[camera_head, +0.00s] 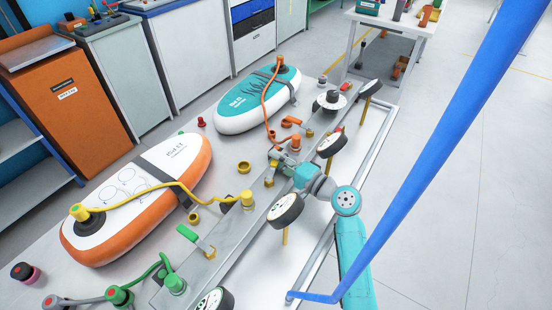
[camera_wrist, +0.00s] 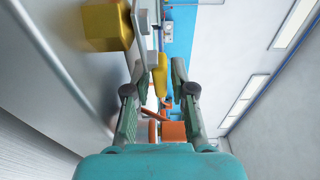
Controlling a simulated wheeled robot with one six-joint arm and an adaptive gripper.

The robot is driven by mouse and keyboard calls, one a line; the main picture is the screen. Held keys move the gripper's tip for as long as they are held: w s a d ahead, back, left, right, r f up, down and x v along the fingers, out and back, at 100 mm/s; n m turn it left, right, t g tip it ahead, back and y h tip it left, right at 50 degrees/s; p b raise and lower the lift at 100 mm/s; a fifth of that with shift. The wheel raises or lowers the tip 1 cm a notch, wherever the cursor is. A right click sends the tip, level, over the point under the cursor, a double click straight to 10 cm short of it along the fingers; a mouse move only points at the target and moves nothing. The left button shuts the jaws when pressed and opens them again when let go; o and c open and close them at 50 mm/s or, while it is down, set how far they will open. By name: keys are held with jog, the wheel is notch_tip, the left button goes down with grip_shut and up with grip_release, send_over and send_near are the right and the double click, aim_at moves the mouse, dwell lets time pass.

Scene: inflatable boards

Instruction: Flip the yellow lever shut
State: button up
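The yellow lever (camera_wrist: 160,76) shows in the wrist view as a narrow yellow handle between my two fingertips. There is a gap on both sides of it, so no firm hold shows. My gripper (camera_wrist: 158,68) is open around it. In the head view my gripper (camera_head: 280,160) is over the metal rail, between the yellow hose fitting (camera_head: 247,198) and the orange hose fitting (camera_head: 295,143). The lever cannot be made out there, as my gripper covers that spot. A gold fitting (camera_wrist: 105,25) is close by at the upper left of the wrist view.
A green lever (camera_head: 187,233) and an orange lever (camera_head: 291,122) stand along the rail (camera_head: 225,232). An orange-and-white board (camera_head: 140,190) and a teal-and-white board (camera_head: 250,102) lie on the table to the left. Round gauges (camera_head: 285,210) line the rail's right side. Open floor is right.

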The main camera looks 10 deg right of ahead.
jog(key=shift+w+a, duration=0.2)
jog(key=shift+w, duration=0.05)
grip_shut()
jog(key=shift+w+a+n+g+y, duration=0.15)
jog(key=shift+a+n+g+y, duration=0.25)
jog(key=shift+n+g+y, duration=0.35)
grip_release()
jog(key=shift+d, duration=0.1)
